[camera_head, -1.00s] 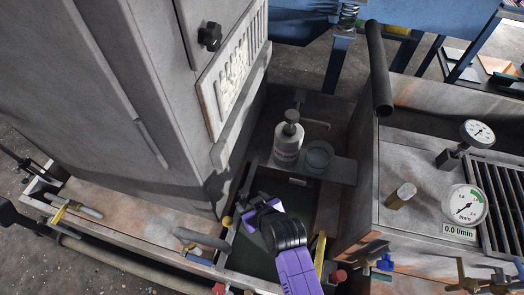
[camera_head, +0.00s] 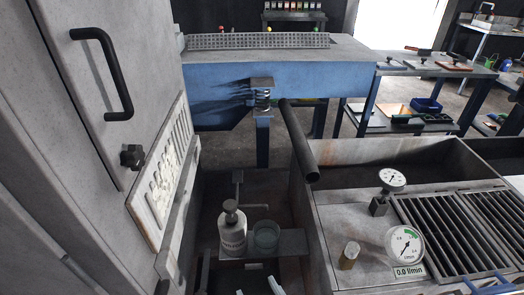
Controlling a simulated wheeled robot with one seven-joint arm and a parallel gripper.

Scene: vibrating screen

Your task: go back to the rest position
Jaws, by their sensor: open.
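My gripper does not clearly show in the head view now. Small pale shapes (camera_head: 274,285) are cut off at the bottom edge, and I cannot tell what they are. No purple arm link is in the picture.
A grey cabinet (camera_head: 95,170) with a black handle fills the left. A pump bottle (camera_head: 232,232) and a glass jar (camera_head: 266,236) stand on a ledge over the dark basin. A steel unit with gauges (camera_head: 405,244) is right. A dark pipe (camera_head: 299,145) juts forward before the blue screen (camera_head: 255,80).

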